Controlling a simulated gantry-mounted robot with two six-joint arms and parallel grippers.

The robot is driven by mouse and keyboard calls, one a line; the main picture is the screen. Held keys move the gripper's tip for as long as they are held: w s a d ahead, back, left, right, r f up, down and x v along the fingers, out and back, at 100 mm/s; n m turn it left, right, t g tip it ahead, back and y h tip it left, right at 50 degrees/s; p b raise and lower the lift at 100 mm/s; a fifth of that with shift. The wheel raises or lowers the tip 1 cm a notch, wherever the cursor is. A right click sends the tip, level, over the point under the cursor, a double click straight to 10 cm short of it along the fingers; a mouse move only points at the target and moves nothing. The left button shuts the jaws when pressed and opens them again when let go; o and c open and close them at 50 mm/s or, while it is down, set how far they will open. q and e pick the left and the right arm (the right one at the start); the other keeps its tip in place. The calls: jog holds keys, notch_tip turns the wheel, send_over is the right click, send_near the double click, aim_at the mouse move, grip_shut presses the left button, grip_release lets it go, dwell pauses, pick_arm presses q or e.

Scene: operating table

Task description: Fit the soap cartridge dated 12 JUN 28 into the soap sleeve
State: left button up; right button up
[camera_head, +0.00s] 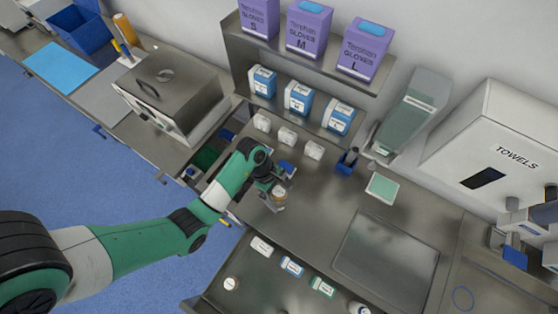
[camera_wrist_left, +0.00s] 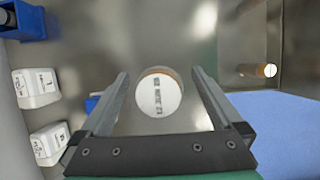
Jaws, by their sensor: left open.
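A short round container (camera_head: 280,198) with a white top and an amber side stands on the steel counter. In the left wrist view its white round top (camera_wrist_left: 158,97) carries dark printed lines, too blurred to read as a date. My left gripper (camera_wrist_left: 160,76) is open, with one finger on each side of the container and gaps showing. In the head view the left gripper (camera_head: 276,187) is right at the container. I cannot tell which thing is the soap sleeve; a blue holder (camera_head: 346,164) stands by the wall, below a grey-green wall dispenser (camera_head: 411,112).
Small white boxes (camera_head: 287,136) stand along the counter's back, under shelves of blue-and-white boxes (camera_head: 299,98) and glove boxes (camera_head: 309,28). A front tray or drawer holds another round white-topped container (camera_head: 230,283) and several small packs (camera_head: 291,267). A pale green-topped block (camera_head: 381,188) sits to the right.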

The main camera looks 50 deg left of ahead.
pick_arm(q)
jog(key=shift+x, duration=0.9)
jog(key=shift+w+r, duration=0.1)
grip_shut()
